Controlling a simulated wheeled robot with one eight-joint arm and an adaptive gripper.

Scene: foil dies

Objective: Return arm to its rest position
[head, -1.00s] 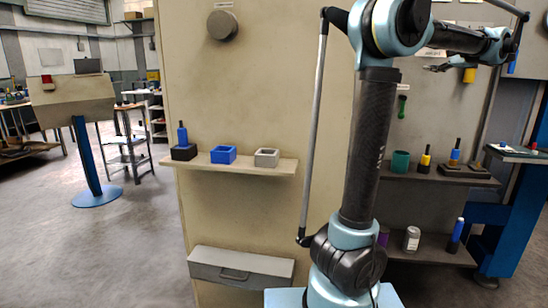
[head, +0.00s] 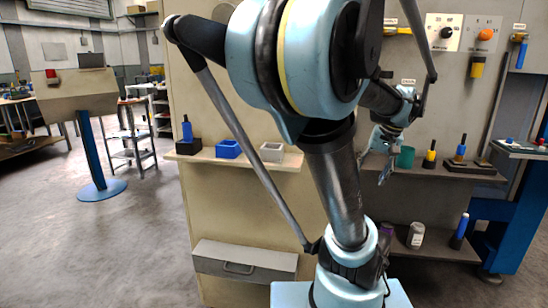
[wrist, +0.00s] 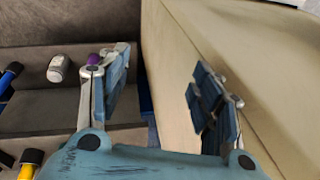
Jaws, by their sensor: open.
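My gripper (head: 382,168) is small in the head view, partly behind my own arm, pointing down near the upper right shelf. In the wrist view my gripper (wrist: 165,88) shows two blue-grey fingers spread apart with nothing between them. My arm stands bent at its elbow, and the large joint fills the upper middle of the head view. The beige panel (wrist: 190,50) lies behind and beside the right finger in the wrist view.
A green cup (head: 405,157) stands on the upper right shelf close by my gripper. Below are a white jar (head: 416,236) and a purple item (head: 386,229). The left shelf (head: 235,160) holds a blue box (head: 228,149) and a grey box (head: 271,152). The floor at left is open.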

